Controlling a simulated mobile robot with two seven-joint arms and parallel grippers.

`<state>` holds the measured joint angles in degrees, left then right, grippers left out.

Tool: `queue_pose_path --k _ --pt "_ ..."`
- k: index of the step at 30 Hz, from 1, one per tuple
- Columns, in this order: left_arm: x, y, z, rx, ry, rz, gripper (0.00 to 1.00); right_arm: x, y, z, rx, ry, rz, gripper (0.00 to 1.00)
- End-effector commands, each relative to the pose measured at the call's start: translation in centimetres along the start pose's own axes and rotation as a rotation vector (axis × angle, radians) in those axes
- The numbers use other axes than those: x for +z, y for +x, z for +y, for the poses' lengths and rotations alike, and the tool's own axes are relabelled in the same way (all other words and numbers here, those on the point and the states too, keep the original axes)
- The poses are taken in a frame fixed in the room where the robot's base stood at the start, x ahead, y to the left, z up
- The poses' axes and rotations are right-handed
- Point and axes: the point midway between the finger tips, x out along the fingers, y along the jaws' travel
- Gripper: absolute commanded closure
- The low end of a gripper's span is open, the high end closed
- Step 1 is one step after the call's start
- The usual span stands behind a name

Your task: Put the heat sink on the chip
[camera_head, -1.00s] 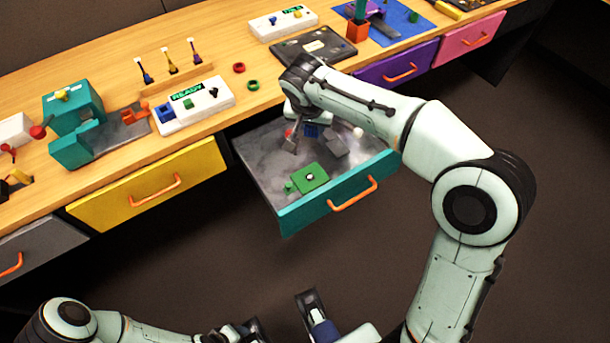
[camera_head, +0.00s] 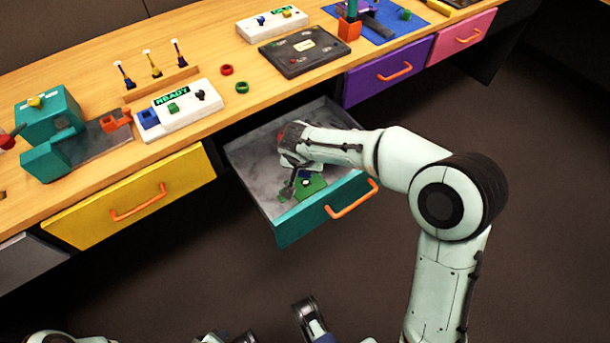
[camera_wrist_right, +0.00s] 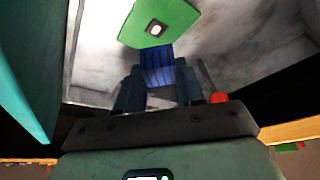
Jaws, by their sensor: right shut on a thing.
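A green board (camera_head: 313,187) with a small pale chip (camera_wrist_right: 157,29) lies in the open teal-fronted drawer (camera_head: 240,165). The board also shows in the right wrist view (camera_wrist_right: 180,15). My right gripper (camera_head: 294,182) reaches down into the drawer, beside the board in the head view. It is shut on the blue finned heat sink (camera_wrist_right: 157,68). In the wrist view the heat sink's far end meets the board's edge in the picture; I cannot tell whether they touch. The gripper hides the heat sink in the head view. My left gripper (camera_head: 270,323) is open and empty at the bottom, away from the drawer.
A red round thing (camera_wrist_right: 219,98) lies in the drawer near the right gripper. The drawer walls rise close around it. The bench above holds a READY box (camera_head: 180,112), a dark panel (camera_head: 305,52) and a teal machine (camera_head: 50,120). The floor before the drawer is clear.

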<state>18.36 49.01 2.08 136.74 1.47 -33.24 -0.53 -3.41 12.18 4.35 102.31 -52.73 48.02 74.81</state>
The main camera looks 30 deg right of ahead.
Motion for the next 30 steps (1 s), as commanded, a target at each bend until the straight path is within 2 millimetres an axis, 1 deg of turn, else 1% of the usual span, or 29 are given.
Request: queue_pose_path --k 1,4,6,8,17,26,27,28,29,30 --pt "-0.3 0.5 -0.1 -0.001 -0.001 0.01 0.52 0.5 1.1 0.1 0.004 -0.002 -0.004 0.93" --pt "-1.1 1.1 -0.4 -0.004 -0.003 0.032 0.52 1.2 2.8 0.1 0.004 -0.003 -0.005 0.93" --pt "-1.4 1.5 -0.6 -0.006 -0.005 0.041 0.52 1.6 3.9 0.0 0.003 -0.002 -0.003 0.93" --pt "-1.6 1.6 -0.7 -0.007 -0.006 0.046 0.52 1.8 4.3 0.0 0.002 -0.001 -0.003 0.93" --pt "-1.6 1.5 -0.7 -0.008 -0.006 0.045 0.52 1.8 4.3 0.0 0.001 0.0 -0.001 0.93" --pt "-0.8 2.0 -1.2 -0.017 -0.011 0.023 0.52 1.9 4.5 0.0 0.001 -0.001 -0.001 0.93" --pt "-0.8 2.0 -1.2 -0.018 -0.012 0.022 0.52 1.9 4.5 0.0 0.001 -0.001 -0.002 0.53" --pt "-0.8 2.0 -1.2 -0.017 -0.012 0.022 0.52 1.9 4.5 0.0 0.001 -0.001 -0.002 0.43" --pt "-0.8 2.0 -1.2 -0.017 -0.012 0.023 0.52 1.9 4.5 0.0 0.001 -0.001 -0.002 0.37" --pt "-0.8 2.0 -1.2 -0.017 -0.012 0.023 0.52 1.9 4.5 0.0 0.001 -0.001 -0.002 0.37"
